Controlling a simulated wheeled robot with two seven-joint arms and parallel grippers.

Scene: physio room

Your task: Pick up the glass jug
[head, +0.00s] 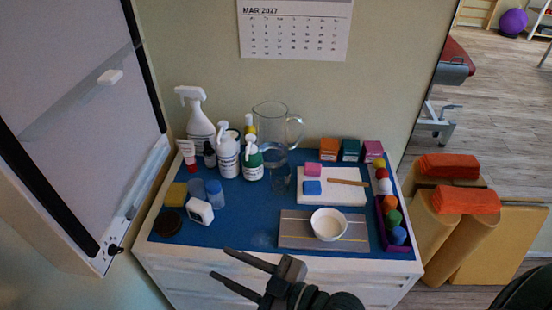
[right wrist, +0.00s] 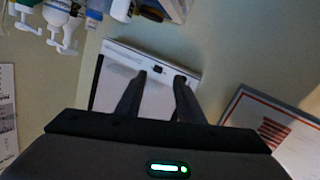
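The clear glass jug (head: 269,128) stands upright at the back of the blue-topped cabinet (head: 240,222), near the wall. Its handle (head: 298,130) points right in the head view. Bottles at its left and a small clear glass (head: 281,179) in front hide part of its lower body. My right gripper (head: 222,265) is at the cabinet's front edge, well short of the jug, with its two fingers apart and nothing between them. The right wrist view also shows the open fingers (right wrist: 160,78); I cannot make out the jug there. My left gripper is not in view.
A spray bottle (head: 199,120) and several white bottles crowd the jug's left. Small boxes (head: 350,150) stand to its right. A white board (head: 335,190), a bowl (head: 328,224) on a grey mat and a purple tray of balls (head: 388,240) fill the right side. The front-middle is clear.

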